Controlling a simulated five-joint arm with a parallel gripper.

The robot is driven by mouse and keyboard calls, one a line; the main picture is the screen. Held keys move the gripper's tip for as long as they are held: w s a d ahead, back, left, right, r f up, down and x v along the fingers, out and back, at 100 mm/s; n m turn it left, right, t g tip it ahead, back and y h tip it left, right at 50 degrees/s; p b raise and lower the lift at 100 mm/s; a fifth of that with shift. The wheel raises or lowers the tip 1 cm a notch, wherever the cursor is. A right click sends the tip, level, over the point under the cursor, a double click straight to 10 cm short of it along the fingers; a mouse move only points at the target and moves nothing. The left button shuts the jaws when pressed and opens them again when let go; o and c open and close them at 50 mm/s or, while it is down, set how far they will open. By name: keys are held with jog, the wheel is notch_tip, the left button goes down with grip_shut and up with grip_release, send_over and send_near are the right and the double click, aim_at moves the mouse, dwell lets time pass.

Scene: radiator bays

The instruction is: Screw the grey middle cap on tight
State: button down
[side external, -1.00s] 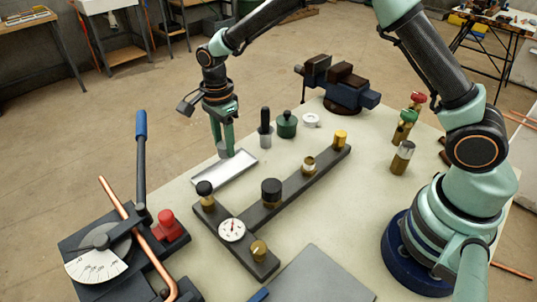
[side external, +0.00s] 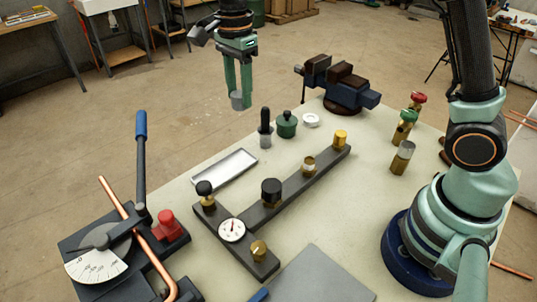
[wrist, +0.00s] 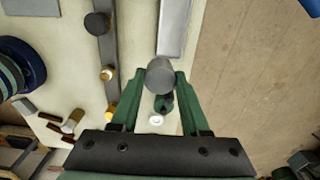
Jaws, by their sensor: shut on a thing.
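My green-fingered gripper (side external: 239,90) is shut on a grey cap (side external: 238,103) and holds it up in the air, above and beyond the metal tray. In the wrist view the cap (wrist: 160,76) sits between the fingertips. The dark T-shaped manifold bar (side external: 325,160) lies on the table, lower and to the right of the cap. A brass stub with a pale top (side external: 308,166) stands uncapped on its long arm, between a large black cap (side external: 271,191) and a yellow brass cap (side external: 340,138). The stub also shows in the wrist view (wrist: 107,73).
The shallow metal tray (side external: 224,168) is empty. A dark-handled tool (side external: 265,125), a green pot (side external: 287,124) and a white ring (side external: 311,120) stand behind the bar. A vise (side external: 345,90) is at the back; a pipe bender (side external: 100,245) is at front left.

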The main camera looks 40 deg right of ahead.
send_over(310, 159)
notch_tip(310, 159, down, 6)
jog(key=shift+w+f, duration=0.15)
jog(key=shift+f, duration=2.3)
jog(key=shift+f, duration=1.1)
jog(key=shift+c, duration=1.6)
grip_release()
